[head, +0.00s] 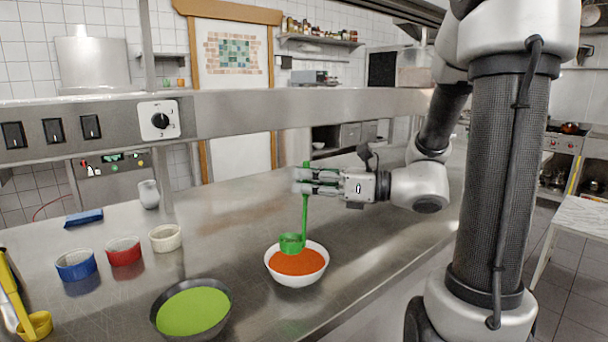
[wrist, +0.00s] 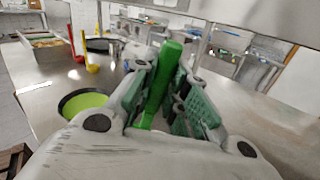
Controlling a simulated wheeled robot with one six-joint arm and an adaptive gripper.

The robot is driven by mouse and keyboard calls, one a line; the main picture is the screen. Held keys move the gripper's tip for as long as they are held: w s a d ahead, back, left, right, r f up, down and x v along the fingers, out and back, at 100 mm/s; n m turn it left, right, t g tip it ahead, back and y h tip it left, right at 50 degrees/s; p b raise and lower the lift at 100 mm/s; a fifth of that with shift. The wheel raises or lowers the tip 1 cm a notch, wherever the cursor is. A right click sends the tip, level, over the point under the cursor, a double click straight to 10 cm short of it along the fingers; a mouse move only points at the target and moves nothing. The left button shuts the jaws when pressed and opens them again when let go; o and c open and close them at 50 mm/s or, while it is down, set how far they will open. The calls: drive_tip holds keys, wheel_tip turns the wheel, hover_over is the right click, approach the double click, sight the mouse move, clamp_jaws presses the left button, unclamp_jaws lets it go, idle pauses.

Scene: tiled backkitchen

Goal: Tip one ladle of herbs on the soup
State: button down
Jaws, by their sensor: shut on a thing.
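My gripper (head: 304,181) is shut on the upper handle of a green ladle (head: 304,220). The handle hangs nearly upright, and it also shows between the fingers in the wrist view (wrist: 165,75). The ladle's cup (head: 291,244) is over the far left part of a white bowl (head: 320,272) of orange-red soup (head: 298,262). I cannot tell what the cup holds or whether it touches the soup. A dark bowl (head: 157,316) with a smooth green filling (head: 193,312) stands at the front left; the wrist view shows it too (wrist: 83,103). I see no container clearly marked as herbs.
Blue (head: 76,266), red (head: 124,252) and cream (head: 165,239) small pots stand on the left of the steel counter (head: 235,205). A yellow ladle (head: 38,322) is at the far left. A steel shelf (head: 270,108) runs above the counter. The counter behind the white bowl is clear.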

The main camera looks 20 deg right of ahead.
drive_tip(key=w+d+f+m, duration=0.8)
drive_tip(key=w+f+m, duration=0.3)
drive_tip(key=m, duration=0.2)
drive_tip(key=s+a+r+n, duration=0.4)
drive_tip(key=s+r+n, duration=0.2)
drive_tip(key=r+n, duration=0.1)
drive_tip(key=s+a+r+n, duration=0.5)
drive_tip(key=s+r+n, duration=0.1)
drive_tip(key=r+n, duration=0.1)
drive_tip(key=shift+s+r+n, duration=0.3)
drive_tip(key=shift+s+r, duration=0.1)
drive_tip(key=shift+r, duration=0.4)
drive_tip(key=shift+a, duration=0.1)
idle(0.3)
